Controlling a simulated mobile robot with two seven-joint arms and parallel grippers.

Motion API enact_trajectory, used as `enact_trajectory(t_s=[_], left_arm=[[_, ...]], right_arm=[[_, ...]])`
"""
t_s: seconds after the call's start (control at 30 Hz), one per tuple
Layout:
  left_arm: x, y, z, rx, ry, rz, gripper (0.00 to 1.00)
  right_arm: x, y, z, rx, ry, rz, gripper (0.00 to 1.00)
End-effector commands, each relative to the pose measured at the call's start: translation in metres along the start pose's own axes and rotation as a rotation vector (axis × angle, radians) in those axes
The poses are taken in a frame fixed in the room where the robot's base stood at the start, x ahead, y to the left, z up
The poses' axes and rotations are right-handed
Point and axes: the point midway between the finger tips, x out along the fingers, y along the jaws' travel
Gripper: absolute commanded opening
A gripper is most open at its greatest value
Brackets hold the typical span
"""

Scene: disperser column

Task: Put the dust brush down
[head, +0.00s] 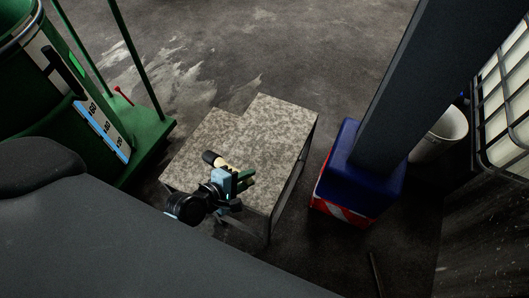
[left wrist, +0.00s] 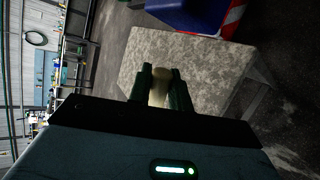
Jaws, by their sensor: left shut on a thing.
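My left gripper (head: 241,182) is over the near part of a grey speckled stepped table (head: 265,130). It is shut on the dust brush (head: 220,163), whose pale part and dark end stick out past the fingers toward the upper left. In the left wrist view the two dark green fingers (left wrist: 159,88) close on the pale brush (left wrist: 159,72), and the speckled tabletop (left wrist: 195,60) lies beyond. I cannot tell whether the brush touches the top. Part of the brush is hidden by the fingers. My right gripper is not in view.
The tabletop is otherwise bare. A blue padded post base (head: 350,180) with red-white stripes stands close at right. A white bucket (head: 440,135) and a caged tank (head: 505,100) are farther right.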

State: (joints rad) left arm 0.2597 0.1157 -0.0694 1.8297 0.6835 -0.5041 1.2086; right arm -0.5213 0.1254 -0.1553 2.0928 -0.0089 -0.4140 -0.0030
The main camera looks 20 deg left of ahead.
Motion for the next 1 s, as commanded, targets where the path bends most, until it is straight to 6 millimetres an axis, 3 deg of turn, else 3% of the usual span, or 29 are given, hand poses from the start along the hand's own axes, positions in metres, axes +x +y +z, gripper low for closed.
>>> enact_trajectory(t_s=[0.3, 0.5, 0.8, 1.0], left_arm=[[0.064, 0.031, -0.017, 0.002, -0.001, 0.001, 0.00], [0.092, 0.046, -0.025, 0.000, 0.000, 0.000, 0.00], [0.101, 0.051, -0.027, 0.000, 0.000, -0.001, 0.00], [0.110, 0.033, -0.033, 0.001, 0.001, -0.005, 0.00]], right_arm=[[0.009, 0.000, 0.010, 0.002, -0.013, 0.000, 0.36], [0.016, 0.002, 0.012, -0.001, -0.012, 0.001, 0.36], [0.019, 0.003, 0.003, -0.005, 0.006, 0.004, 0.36], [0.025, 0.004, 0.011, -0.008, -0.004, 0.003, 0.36]])
